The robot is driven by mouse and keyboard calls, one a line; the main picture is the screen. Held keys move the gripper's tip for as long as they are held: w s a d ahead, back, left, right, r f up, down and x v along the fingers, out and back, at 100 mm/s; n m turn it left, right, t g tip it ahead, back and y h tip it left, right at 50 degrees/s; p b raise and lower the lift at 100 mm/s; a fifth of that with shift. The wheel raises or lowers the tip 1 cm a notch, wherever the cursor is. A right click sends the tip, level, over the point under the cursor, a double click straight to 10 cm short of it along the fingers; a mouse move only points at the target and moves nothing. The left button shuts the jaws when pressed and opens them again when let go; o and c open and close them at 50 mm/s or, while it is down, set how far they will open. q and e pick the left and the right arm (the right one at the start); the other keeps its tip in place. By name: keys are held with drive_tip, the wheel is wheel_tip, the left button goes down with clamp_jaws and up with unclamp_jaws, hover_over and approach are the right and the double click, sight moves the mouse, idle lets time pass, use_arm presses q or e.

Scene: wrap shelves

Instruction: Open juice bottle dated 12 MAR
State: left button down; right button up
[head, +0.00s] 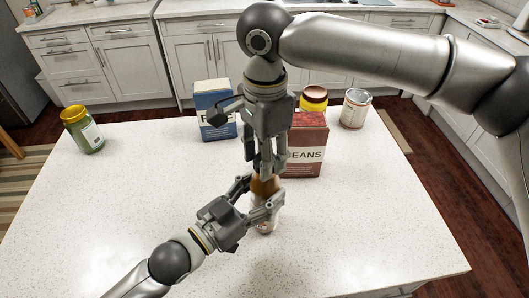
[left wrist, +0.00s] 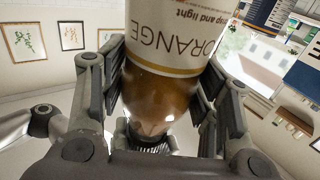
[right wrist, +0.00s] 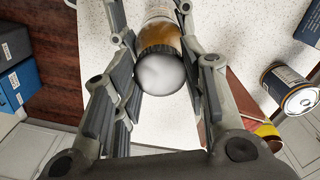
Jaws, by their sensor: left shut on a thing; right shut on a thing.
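The juice bottle (head: 265,186), amber with a white label, stands upright near the middle of the counter. My left gripper (head: 260,196) is shut on its body from the front left. In the left wrist view the label (left wrist: 175,45) reads ORANGE, upside down, with the amber glass between the pads. My right gripper (head: 265,167) points straight down over the bottle and is shut around its cap (right wrist: 160,74). The cap's pale round top and dark ridged side show in the right wrist view. No date is readable on the bottle.
A green jar (head: 83,131) stands at the far left. The counter's front left and right are clear.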

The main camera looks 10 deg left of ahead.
drive_tip(key=n, duration=0.4)
drive_tip(key=shift+w+a+n, duration=0.1)
drive_tip(key=shift+n, duration=0.2)
drive_tip(key=n, duration=0.9)
drive_tip(key=shift+r, duration=0.1)
drive_tip(key=n, duration=1.4)
drive_tip(key=shift+d, duration=0.2)
drive_tip(key=n, duration=0.6)
drive_tip(key=shift+w, duration=0.15)
drive_tip(key=n, duration=0.6)
drive_tip(key=shift+w+n, duration=0.1)
drive_tip(key=shift+n, duration=0.2)
drive_tip(key=n, duration=0.6)
drive_tip(key=shift+r, duration=0.1)
drive_tip(key=n, duration=0.4)
drive_tip(key=shift+w+n, duration=0.1)
drive_tip(key=shift+n, duration=0.3)
drive_tip(key=shift+a+n, duration=0.1)
drive_tip(key=shift+n, duration=1.2)
